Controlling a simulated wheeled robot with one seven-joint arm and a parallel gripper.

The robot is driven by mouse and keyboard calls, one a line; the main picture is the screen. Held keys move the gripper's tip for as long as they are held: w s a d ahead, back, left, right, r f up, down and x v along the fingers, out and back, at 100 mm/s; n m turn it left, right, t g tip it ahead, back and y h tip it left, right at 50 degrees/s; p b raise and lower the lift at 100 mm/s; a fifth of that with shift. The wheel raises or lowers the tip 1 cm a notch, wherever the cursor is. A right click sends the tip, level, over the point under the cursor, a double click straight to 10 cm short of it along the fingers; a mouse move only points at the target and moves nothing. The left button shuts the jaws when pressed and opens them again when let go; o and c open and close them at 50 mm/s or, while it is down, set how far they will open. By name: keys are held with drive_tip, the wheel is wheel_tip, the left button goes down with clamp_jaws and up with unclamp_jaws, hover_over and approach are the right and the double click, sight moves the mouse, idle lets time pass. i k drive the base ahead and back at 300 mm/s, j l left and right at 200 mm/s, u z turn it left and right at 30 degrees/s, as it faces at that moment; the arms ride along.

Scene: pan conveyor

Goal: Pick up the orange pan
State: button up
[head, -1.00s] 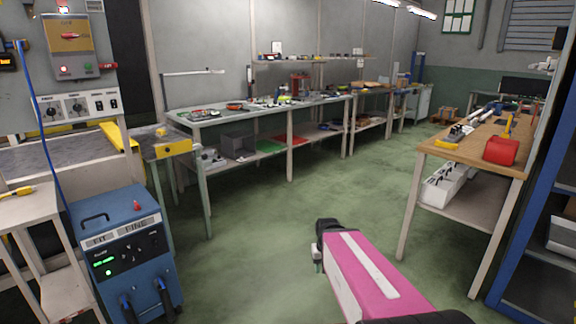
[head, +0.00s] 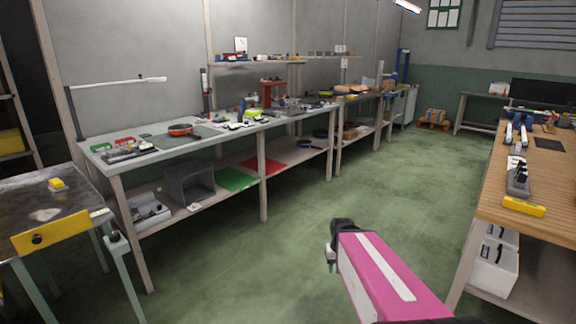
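A small round orange-red object, which looks like the orange pan (head: 181,129), lies on the top of the long grey workbench (head: 105,148) at the left. It is small in the picture, so its details are hard to make out. My gripper (head: 333,257) is at the dark end of my pink and white arm, low in the middle of the head view. It is far from the pan, over the open floor. Its fingers are too hidden to tell their opening, and I see nothing held.
A low table with a yellow block (head: 50,232) stands at the near left. A wooden workbench (head: 500,203) with tools is on the right. The green floor (head: 270,255) between the benches is clear. A grey bin (head: 190,183) sits on the left bench's lower shelf.

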sight(187, 132)
drive_tip(key=i, duration=0.95)
drive_tip(key=i+l+u, duration=0.1)
drive_tip(key=i, duration=0.85)
drive_tip(key=i+l+u, duration=0.1)
drive_tip(key=i, duration=0.85)
drive_tip(key=u, duration=1.85)
